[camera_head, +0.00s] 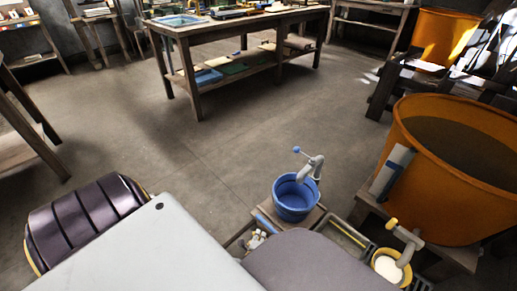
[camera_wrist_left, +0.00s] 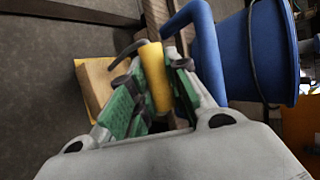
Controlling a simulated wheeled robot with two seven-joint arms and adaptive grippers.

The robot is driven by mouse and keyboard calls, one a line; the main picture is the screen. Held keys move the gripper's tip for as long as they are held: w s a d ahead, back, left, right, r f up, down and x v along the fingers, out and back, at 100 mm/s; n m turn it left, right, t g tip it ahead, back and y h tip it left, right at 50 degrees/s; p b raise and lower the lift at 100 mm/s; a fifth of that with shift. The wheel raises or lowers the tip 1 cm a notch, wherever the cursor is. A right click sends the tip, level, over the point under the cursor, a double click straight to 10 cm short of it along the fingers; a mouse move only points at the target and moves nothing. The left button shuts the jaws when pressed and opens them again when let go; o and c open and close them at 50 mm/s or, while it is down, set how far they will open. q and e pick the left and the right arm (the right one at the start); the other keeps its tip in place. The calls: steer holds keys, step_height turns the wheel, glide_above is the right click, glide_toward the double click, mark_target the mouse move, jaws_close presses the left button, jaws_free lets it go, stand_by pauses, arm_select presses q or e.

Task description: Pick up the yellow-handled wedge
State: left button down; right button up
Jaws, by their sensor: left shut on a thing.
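In the left wrist view, my left gripper (camera_wrist_left: 157,92) has green-padded fingers shut on a yellow cylindrical handle (camera_wrist_left: 154,76). The handle stands between the two pads, and its lower end is hidden by the gripper. A light wooden block with a yellow edge (camera_wrist_left: 97,84) lies just left of the fingers; I cannot tell whether it is joined to the handle. In the head view, only a small part of my left gripper (camera_head: 257,240) shows beside a low wooden stand, and the handle cannot be made out. My right gripper is not in view.
A blue bucket (camera_head: 294,201) under a grey tap stands close to the left gripper; it is also at the right in the wrist view (camera_wrist_left: 245,55). A yellow bucket (camera_head: 406,278) and large orange tub (camera_head: 455,190) stand right. Open floor lies beyond, before a workbench (camera_head: 180,29).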

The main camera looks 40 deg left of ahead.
arm_select(q)
steer(key=shift+r, duration=0.2)
arm_select(e)
steer(key=shift+s, duration=0.1)
arm_select(q)
steer(key=shift+r+p, duration=0.85)
steer(key=shift+r, duration=0.2)
step_height(320, 180, up, 6)
steer(key=p, duration=0.3)
steer(key=shift+p, duration=0.35)
steer(key=shift+r+p, duration=0.4)
steer(key=shift+r, duration=0.35)
arm_select(e)
steer(key=shift+g+h, duration=0.3)
steer(key=shift+h, duration=0.1)
steer(key=r, duration=0.3)
steer(key=d+r, duration=0.1)
steer(key=r, duration=0.1)
steer(key=shift+s+r, duration=0.15)
steer(key=shift+s, duration=0.3)
steer(key=shift+d+f, duration=0.15)
steer(key=shift+f, duration=0.05)
